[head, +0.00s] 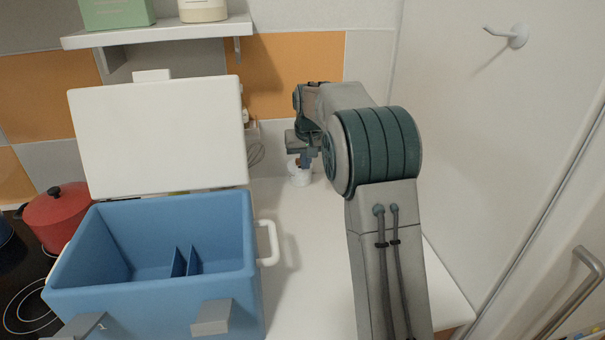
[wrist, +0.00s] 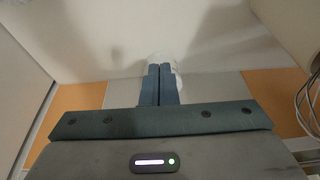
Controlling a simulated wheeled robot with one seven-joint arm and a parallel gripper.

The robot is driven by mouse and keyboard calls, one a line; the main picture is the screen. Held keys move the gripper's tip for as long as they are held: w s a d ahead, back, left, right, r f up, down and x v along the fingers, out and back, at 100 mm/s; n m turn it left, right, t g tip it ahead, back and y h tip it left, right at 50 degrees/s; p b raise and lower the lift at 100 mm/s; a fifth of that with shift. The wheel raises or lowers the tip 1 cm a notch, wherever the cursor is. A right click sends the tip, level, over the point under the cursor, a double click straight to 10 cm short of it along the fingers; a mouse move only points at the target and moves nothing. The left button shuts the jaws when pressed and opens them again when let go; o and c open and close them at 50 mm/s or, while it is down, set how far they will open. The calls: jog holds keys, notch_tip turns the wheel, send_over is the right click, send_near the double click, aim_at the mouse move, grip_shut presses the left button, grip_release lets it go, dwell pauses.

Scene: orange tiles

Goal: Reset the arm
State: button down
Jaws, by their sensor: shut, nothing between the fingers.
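My gripper (head: 308,160) is above the white counter (head: 300,230), right of the blue cooler box, with my arm reaching toward the tiled wall. In the wrist view the two blue-grey fingers (wrist: 159,72) are pressed together with nothing between them. A small white object (head: 299,177) stands on the counter just below the gripper, partly hidden by it. In the wrist view a pale thing (wrist: 178,68) shows behind the fingertips; I cannot tell whether they touch it.
The blue cooler box (head: 160,300) stands open at the left, its white lid (head: 160,135) raised. A red pot (head: 58,215) is beside it on the dark hob (head: 22,285). A shelf (head: 160,35) hangs above. A white panel with a hook (head: 517,36) bounds the right.

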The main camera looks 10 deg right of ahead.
jog(key=s+r, duration=0.3)
jog(key=s, duration=0.6)
jog(key=s+r, duration=0.2)
jog(key=s, duration=0.7)
jog(key=s+f, duration=0.2)
jog(key=s, duration=0.9)
jog(key=s+f, duration=0.3)
jog(key=s, duration=0.7)
jog(key=shift+s+f, duration=0.15)
jog(key=shift+s, duration=0.25)
